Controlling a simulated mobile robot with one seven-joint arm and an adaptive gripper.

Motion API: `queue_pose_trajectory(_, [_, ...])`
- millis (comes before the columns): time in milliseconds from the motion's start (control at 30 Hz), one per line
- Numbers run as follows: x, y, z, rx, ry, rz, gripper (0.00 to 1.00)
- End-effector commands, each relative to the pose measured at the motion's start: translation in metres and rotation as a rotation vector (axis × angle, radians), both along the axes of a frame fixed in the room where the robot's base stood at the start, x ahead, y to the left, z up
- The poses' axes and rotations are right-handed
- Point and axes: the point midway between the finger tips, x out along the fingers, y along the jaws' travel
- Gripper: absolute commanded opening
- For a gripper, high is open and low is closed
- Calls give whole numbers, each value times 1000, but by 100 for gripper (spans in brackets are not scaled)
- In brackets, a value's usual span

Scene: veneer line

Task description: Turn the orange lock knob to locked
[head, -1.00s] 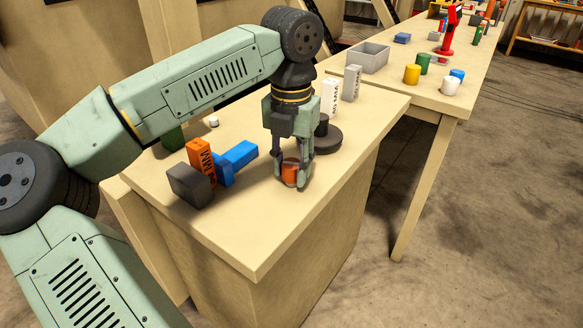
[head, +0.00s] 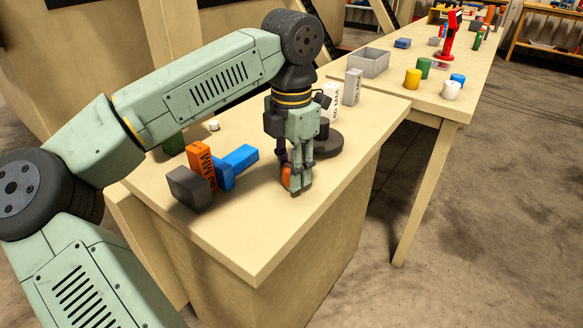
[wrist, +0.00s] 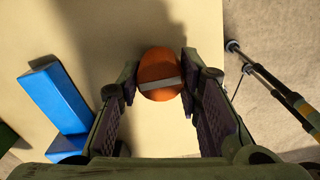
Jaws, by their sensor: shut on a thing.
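The orange lock knob (head: 286,173) stands on the near bench, mostly hidden behind my fingers in the head view. In the wrist view the knob (wrist: 158,68) is a round orange disc with a pale grey bar across its top, running nearly from finger to finger. My gripper (head: 295,184) points straight down around the knob. In the wrist view its two fingertips (wrist: 161,82) sit at the knob's left and right sides, shut on it. No locked or unlocked marking can be made out.
Left of the knob lie a blue block (head: 238,160), an orange marked block (head: 201,162) and a dark block (head: 189,188). A dark round base (head: 327,146) stands close behind my gripper. The bench front right of the knob is clear.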

Motion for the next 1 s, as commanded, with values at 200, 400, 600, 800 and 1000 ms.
queue_pose_trajectory(200, [0, 0, 0, -1, -1, -1, 4])
queue_pose_trajectory(400, [0, 0, 0, -1, -1, -1, 42])
queue_pose_trajectory(600, [0, 0, 0, -1, -1, 0, 52])
queue_pose_trajectory(800, [0, 0, 0, 0, 0, 0, 52])
queue_pose_trajectory(1000, [1, 0, 12, 0, -3, 2, 52])
